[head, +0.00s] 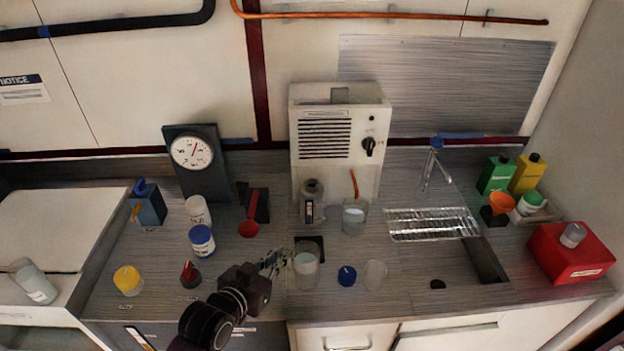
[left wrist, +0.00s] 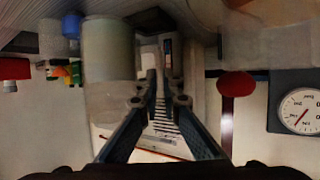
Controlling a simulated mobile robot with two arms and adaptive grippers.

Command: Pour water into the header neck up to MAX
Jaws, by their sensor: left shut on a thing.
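My left gripper (head: 284,262) comes in from the front and is shut at the left side of a clear jug (head: 306,272) with pale contents. The jug looks upright; I cannot tell whether it touches the counter. In the left wrist view the jug (left wrist: 108,50) is beside my fingers (left wrist: 161,78), which are close together; the part they grip is hardly visible. A grey neck (head: 311,187), probably the header neck, stands at the front left of the white vented unit (head: 340,140), behind the jug. Its level and MAX mark are too small to read. My right gripper is not in view.
A clear beaker (head: 354,218) stands right of the neck. A blue cap (head: 347,275) and a clear cup (head: 375,274) are right of the jug. The drying rack (head: 432,224) and sink lie right.

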